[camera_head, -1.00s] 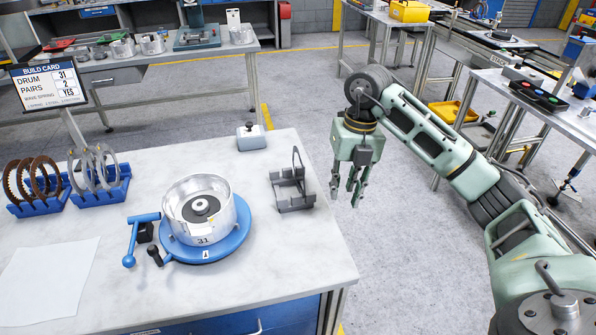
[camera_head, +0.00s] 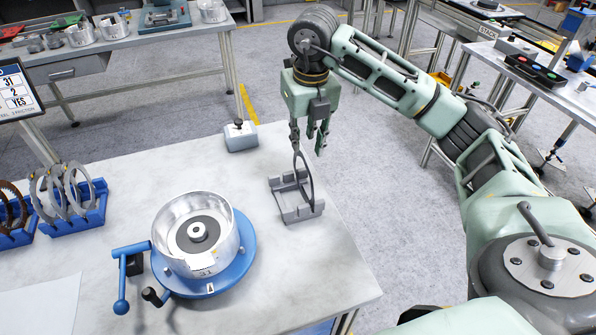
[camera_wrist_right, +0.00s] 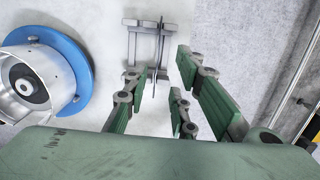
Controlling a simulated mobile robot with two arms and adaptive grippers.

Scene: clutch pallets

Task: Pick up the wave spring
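The wave spring, a thin dark ring (camera_head: 311,180), stands upright in a grey stand (camera_head: 292,214) near the right part of the table. In the right wrist view the ring (camera_wrist_right: 157,58) shows almost edge-on in the stand (camera_wrist_right: 131,40). My right gripper (camera_head: 309,146) points down just above the ring, its fingers spread and nothing held. In the wrist view its fingers (camera_wrist_right: 167,88) are apart, nearer the camera than the ring. Whether any finger touches the ring cannot be told. My left gripper is not in view.
A silver drum (camera_head: 208,265) sits on a blue turntable (camera_head: 240,268) left of the stand. A small grey box with a knob (camera_head: 241,137) stands behind. Blue racks (camera_head: 88,218) hold rings at the left. The table's right edge lies close to the stand.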

